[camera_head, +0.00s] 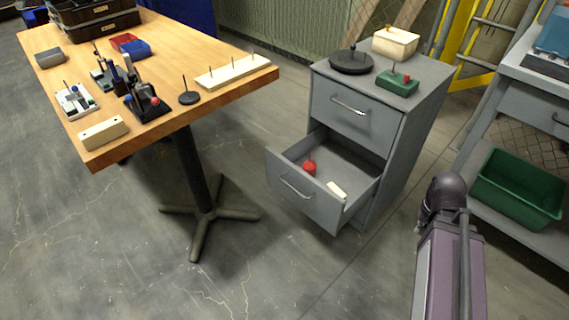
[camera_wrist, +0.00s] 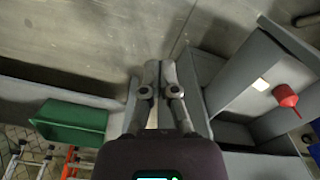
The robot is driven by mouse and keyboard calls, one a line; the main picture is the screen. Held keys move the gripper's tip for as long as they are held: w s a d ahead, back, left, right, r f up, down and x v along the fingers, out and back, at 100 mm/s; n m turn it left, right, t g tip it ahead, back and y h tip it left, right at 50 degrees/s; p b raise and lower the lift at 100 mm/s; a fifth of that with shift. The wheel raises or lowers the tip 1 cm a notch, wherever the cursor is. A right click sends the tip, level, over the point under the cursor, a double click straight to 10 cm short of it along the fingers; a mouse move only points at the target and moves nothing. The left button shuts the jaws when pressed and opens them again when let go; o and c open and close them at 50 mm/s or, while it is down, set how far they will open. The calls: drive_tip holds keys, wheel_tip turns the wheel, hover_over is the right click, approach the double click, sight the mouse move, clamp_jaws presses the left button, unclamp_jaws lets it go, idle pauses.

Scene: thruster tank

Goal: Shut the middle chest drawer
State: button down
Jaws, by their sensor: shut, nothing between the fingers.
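The grey chest (camera_head: 411,115) stands right of the wooden table. Its middle drawer (camera_head: 311,202) is pulled well out, with a bar handle on its front. In it lie a red knobbed object (camera_head: 310,167) and a small white block (camera_head: 337,190). The top drawer (camera_head: 352,112) is shut. In the wrist view my gripper (camera_wrist: 160,68) is shut and empty, pointing toward the floor. The open drawer (camera_wrist: 243,75) is to its right in that view, with the red object (camera_wrist: 287,97) inside. The head view does not show my fingers.
A black disc (camera_head: 351,62), a green block (camera_head: 397,84) and a cream box (camera_head: 395,41) sit on the chest. The wooden table (camera_head: 225,90) holds several fixtures. A workbench with a green bin (camera_head: 518,188) stands right. Floor before the drawer is clear.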

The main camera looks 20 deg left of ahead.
drive_tip(key=shift+w, duration=0.1)
idle(0.3)
drive_tip(key=w+a+n+t+h, duration=0.2)
drive_tip(key=w+a+n, duration=0.1)
drive_tip(key=a+n, duration=0.65)
drive_tip(key=w+a+n+t+h, duration=0.1)
drive_tip(key=w+a+n+h, duration=0.15)
drive_tip(key=a+n, duration=0.75)
drive_tip(key=s+a+r+n+t, duration=0.1)
drive_tip(key=a+n, duration=0.3)
drive_tip(key=a, duration=0.6)
drive_tip(key=s+a+r+n+t+b, duration=0.1)
drive_tip(key=s+a+r+n+t, duration=0.1)
drive_tip(key=a, duration=0.8)
drive_tip(key=s+a+r+n+t, duration=0.1)
drive_tip(key=s+a+n+t, duration=0.1)
drive_tip(key=a+n, duration=0.4)
drive_tip(key=s+a+y, duration=0.1)
drive_tip(key=a, duration=0.2)
drive_tip(key=shift+s+a+r+t, duration=0.2)
drive_tip(key=shift+a+r+t, duration=0.1)
drive_tip(key=shift+a, duration=0.1)
drive_tip(key=shift+w+f+b, duration=0.1)
drive_tip(key=shift+f+b, duration=0.05)
drive_tip(key=shift+b, duration=0.15)
